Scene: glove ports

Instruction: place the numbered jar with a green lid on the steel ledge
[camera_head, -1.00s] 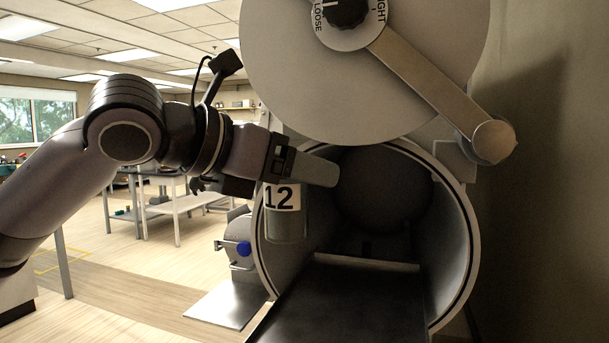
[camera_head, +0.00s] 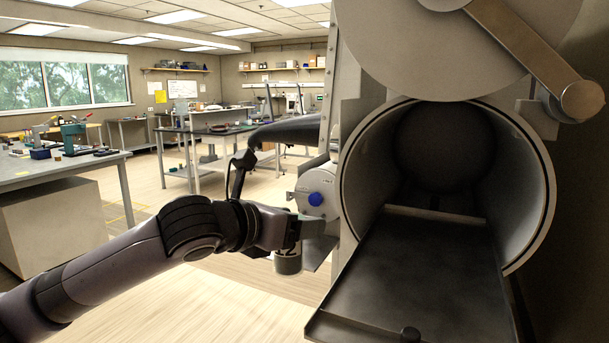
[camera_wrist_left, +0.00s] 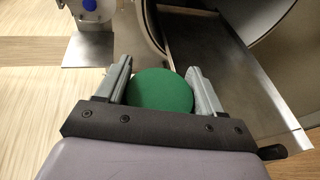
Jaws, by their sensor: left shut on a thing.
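My left gripper (camera_head: 305,232) is shut on the jar (camera_head: 288,263), which hangs upright below the fingers in the head view, left of the large round port. In the left wrist view the jar's round green lid (camera_wrist_left: 160,91) sits between the two fingers of the left gripper (camera_wrist_left: 160,80). The jar's number cannot be read now. The steel ledge (camera_wrist_left: 88,50) lies beyond the jar at the upper left of the wrist view. In the head view the ledge (camera_head: 319,255) is mostly hidden behind my gripper and the jar. My right gripper is not in view.
The large round port (camera_head: 548,190) stands open at the right, with a dark tray (camera_head: 420,275) sliding out of it. A small port with a blue knob (camera_head: 315,199) is above the ledge. A dark elongated shape (camera_head: 290,131) juts left above it.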

